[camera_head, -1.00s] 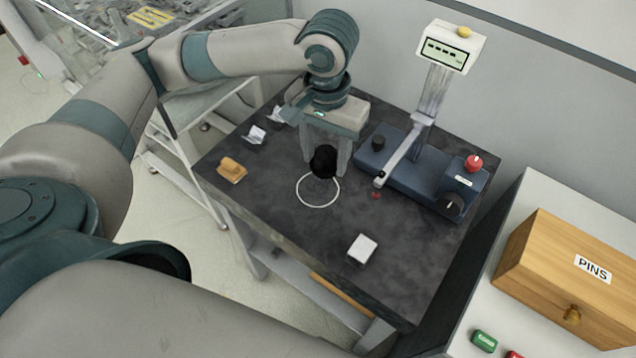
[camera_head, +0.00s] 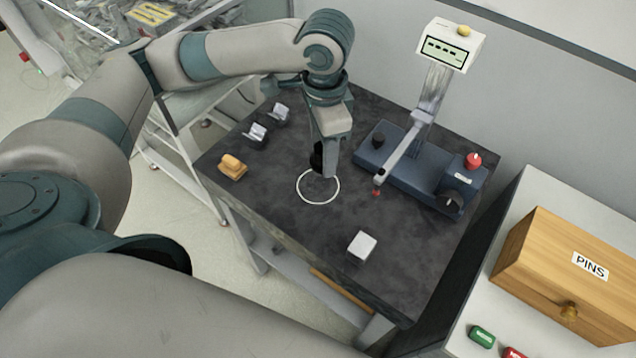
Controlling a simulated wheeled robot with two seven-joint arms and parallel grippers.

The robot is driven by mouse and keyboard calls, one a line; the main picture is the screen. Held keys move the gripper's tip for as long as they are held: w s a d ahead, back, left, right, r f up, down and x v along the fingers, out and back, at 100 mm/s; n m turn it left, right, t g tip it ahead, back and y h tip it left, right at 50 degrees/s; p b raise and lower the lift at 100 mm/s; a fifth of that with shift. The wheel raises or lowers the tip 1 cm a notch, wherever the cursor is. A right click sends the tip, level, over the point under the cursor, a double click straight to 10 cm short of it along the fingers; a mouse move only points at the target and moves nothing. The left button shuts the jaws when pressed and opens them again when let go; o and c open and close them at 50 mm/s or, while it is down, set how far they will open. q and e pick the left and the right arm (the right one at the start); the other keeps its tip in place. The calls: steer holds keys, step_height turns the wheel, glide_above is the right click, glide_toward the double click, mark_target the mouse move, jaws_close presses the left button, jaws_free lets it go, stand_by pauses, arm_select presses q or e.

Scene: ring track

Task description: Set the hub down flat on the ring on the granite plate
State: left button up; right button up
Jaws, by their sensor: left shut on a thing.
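The granite plate (camera_head: 290,225) is a dark, mottled table top in the middle of the view. A thin white ring (camera_head: 303,198) is marked on it. My left gripper (camera_head: 322,168) points down over the far edge of the ring, shut on the black hub (camera_head: 317,158). The fingers partly hide the hub, which shows as a dark rounded shape at their left side. I cannot tell whether the hub touches the plate or hangs just above it. My right gripper is not in view.
A blue gauge stand (camera_head: 410,175) with a probe arm and display (camera_head: 446,48) stands right of the ring. A white block (camera_head: 361,246) lies in front, an orange-brown block (camera_head: 232,167) at left, and two V-shaped blocks (camera_head: 256,135) behind it. A wooden PINS box (camera_head: 560,265) is at right.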

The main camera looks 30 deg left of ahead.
arm_select(q)
steer(key=m, duration=0.4)
steer(key=shift+w+a+f, duration=0.15)
steer(key=shift+w+a, duration=0.05)
steer(key=m, duration=0.6)
steer(key=shift+w+a+f+p, duration=0.2)
steer(key=shift+a+p, duration=0.1)
steer(key=shift+p, duration=0.1)
steer(key=m, duration=0.5)
steer(key=shift+w+a+f, duration=0.2)
steer(key=shift+a+f, duration=0.05)
steer(key=shift+a, duration=0.05)
steer(key=m, duration=0.2)
steer(key=shift+w+a+f+m, duration=0.1)
steer(key=shift+a+m, duration=0.05)
steer(key=shift+m, duration=0.25)
steer(key=shift+m, duration=0.3)
steer(key=shift+p, duration=0.3)
